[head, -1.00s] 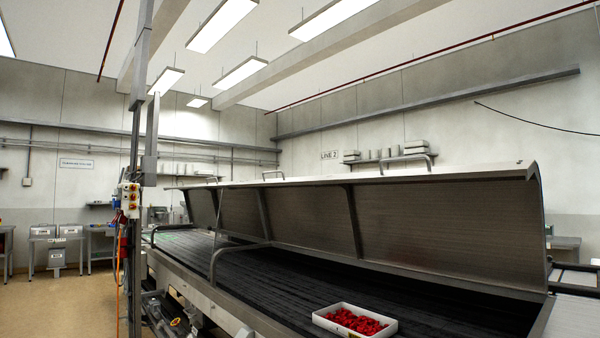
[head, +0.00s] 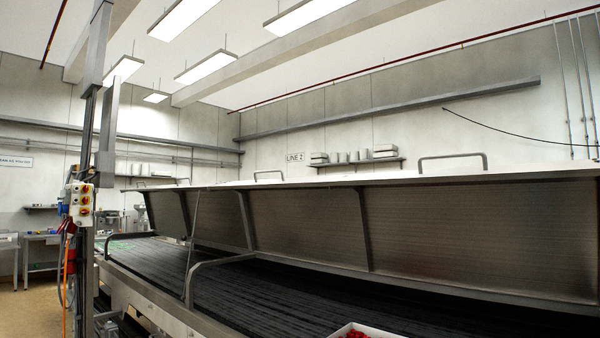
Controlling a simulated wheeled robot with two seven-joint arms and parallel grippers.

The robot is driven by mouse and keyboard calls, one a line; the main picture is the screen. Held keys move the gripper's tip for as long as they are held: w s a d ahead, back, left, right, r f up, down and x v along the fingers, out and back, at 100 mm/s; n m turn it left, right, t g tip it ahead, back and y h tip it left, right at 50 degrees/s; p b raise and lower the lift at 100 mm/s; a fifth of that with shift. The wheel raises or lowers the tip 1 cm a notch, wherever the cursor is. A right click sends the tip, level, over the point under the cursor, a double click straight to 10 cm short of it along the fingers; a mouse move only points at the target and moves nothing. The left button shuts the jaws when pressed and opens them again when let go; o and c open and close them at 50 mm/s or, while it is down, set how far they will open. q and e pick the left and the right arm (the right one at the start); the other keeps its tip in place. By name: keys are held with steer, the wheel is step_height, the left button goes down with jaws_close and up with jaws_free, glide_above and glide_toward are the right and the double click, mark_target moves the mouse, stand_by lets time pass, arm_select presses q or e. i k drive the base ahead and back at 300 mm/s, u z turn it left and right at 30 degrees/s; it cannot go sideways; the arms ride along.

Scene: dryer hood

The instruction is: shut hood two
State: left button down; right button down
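A long steel dryer hood (head: 310,224) stands raised over a black slatted belt (head: 290,300), its ribbed underside facing me. Ribs split the underside into several panels. Bent tube handles rise from its top edge, the nearest a grey handle (head: 452,158). I see no number on the hood, so I cannot tell which part is hood two. A thin upright rod (head: 192,245) stands at the near side, by a bent tube rail (head: 215,263). Neither of my grippers is in view.
A white tray (head: 345,332) with red pieces sits on the belt at the bottom edge, mostly cut off. A post with a control box (head: 82,204) stands at the left. Open tan floor (head: 30,305) lies beyond it. A wall sign (head: 295,157) reads LINE 2.

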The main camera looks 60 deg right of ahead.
mark_target(530, 230)
steer(key=z, duration=0.6)
steer(key=i, duration=1.2)
steer(key=z, duration=1.1)
